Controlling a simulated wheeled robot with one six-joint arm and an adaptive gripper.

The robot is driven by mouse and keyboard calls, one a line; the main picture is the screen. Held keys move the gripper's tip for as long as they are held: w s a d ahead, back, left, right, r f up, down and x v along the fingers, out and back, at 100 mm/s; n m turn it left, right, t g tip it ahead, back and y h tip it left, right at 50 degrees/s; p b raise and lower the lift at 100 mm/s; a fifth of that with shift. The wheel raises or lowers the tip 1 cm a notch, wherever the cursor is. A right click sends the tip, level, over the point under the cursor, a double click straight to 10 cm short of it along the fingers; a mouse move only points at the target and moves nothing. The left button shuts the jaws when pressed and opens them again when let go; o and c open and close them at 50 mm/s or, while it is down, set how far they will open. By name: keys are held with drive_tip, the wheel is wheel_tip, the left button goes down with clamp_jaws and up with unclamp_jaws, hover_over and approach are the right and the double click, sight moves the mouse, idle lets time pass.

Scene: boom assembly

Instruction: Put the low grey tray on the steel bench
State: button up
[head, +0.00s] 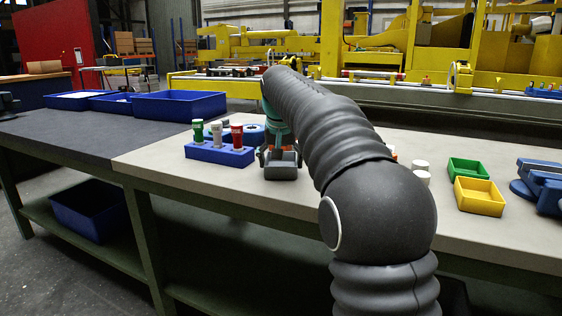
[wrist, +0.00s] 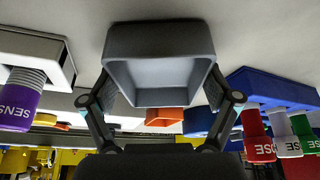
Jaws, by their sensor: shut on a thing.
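The low grey tray (wrist: 160,36) is between the two fingers of my gripper (wrist: 160,88) in the wrist view, a finger against each side. In the head view the tray (head: 282,167) shows small at the end of my arm, below my gripper (head: 279,150). It is over the light bench top (head: 170,160), just right of a blue rack; I cannot tell whether it touches the surface. A dark grey bench top (head: 70,130) adjoins on the left. Which of the two tops is the steel bench is not clear from the look alone.
The blue rack (head: 220,153) holds green, white and red pieces close beside the tray. Blue bins (head: 180,105) stand at the back of the dark top. Green (head: 468,168) and yellow (head: 479,196) bins and a blue vise (head: 545,180) are at right. The dark top's front is clear.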

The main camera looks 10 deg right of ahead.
drive_tip(key=shift+f, duration=0.15)
drive_tip(key=o, duration=1.1)
